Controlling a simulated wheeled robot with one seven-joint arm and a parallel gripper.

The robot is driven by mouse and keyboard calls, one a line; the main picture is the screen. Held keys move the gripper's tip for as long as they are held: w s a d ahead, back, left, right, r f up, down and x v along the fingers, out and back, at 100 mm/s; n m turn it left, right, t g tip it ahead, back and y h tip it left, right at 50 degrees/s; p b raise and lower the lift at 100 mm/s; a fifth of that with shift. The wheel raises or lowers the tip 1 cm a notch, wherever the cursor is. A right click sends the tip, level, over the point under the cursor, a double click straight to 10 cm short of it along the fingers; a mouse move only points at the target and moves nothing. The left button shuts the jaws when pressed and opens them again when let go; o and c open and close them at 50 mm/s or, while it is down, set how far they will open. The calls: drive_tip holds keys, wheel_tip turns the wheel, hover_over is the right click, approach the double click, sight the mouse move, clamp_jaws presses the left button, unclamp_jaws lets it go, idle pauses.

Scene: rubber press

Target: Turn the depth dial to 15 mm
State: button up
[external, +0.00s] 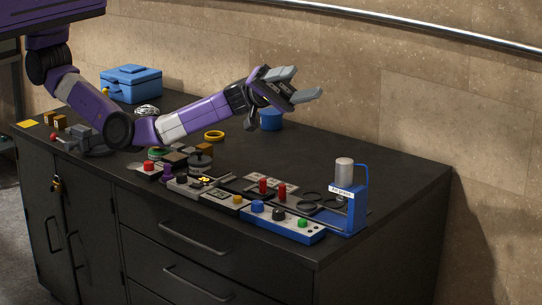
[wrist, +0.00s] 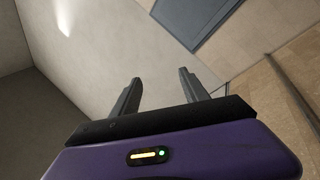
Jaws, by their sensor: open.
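My gripper (external: 298,84) is open and empty, raised above the worktop and pointing up and to the right in the external view. In the wrist view my gripper (wrist: 158,88) shows two grey fingers apart with nothing between them, facing wall and ceiling. Below it on the worktop (external: 400,170) stands a row of control boxes. A blue and white box (external: 285,225) at the front carries blue, black and green knobs. Grey boxes to its left carry a black knob (external: 181,179) and an orange knob (external: 238,199). I cannot tell which is the depth dial; its markings are too small.
A blue stand with a grey cylinder (external: 344,172) is at the right end. Two red-handled levers (external: 272,187) stand behind the boxes. A blue toolbox (external: 131,83), a blue cup (external: 270,120) and a yellow ring (external: 214,135) stand farther back. The right rear worktop is clear.

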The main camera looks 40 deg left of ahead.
drive_tip(key=w+a+r+n+t+h, duration=0.1)
drive_tip(key=w+r+n+t, duration=0.1)
drive_tip(key=w+n+t, duration=0.35)
drive_tip(key=w+a+r+n+t+h, duration=0.2)
drive_tip(key=w+n+t, duration=0.3)
drive_tip(key=n, duration=0.1)
drive_tip(key=w+a+f+n+t+y+p, duration=0.1)
drive_tip(key=w+a+f+n+t+y, duration=0.3)
drive_tip(key=w+n+t+y, duration=0.25)
drive_tip(key=w+a+f+n+t+y, duration=0.3)
drive_tip(key=w+n+t, duration=0.2)
drive_tip(key=w+n, duration=0.35)
drive_tip(key=w+a+f+n+g+y, duration=0.1)
drive_tip(key=w+a+f+n+y, duration=0.25)
drive_tip(key=f, duration=0.35)
drive_tip(key=w+a+f+n+g+y, duration=0.1)
drive_tip(key=w+a+f+n+y, duration=0.1)
drive_tip(key=a+f+n+y, duration=0.45)
drive_tip(key=n+g+y, duration=0.1)
drive_tip(key=n+g, duration=0.3)
drive_tip(key=g, duration=0.6)
approach(277, 210)
drive_tip(key=shift+p+x, duration=0.85)
drive_tip(key=shift+x, duration=3.55)
drive_tip(key=shift+w, duration=0.1)
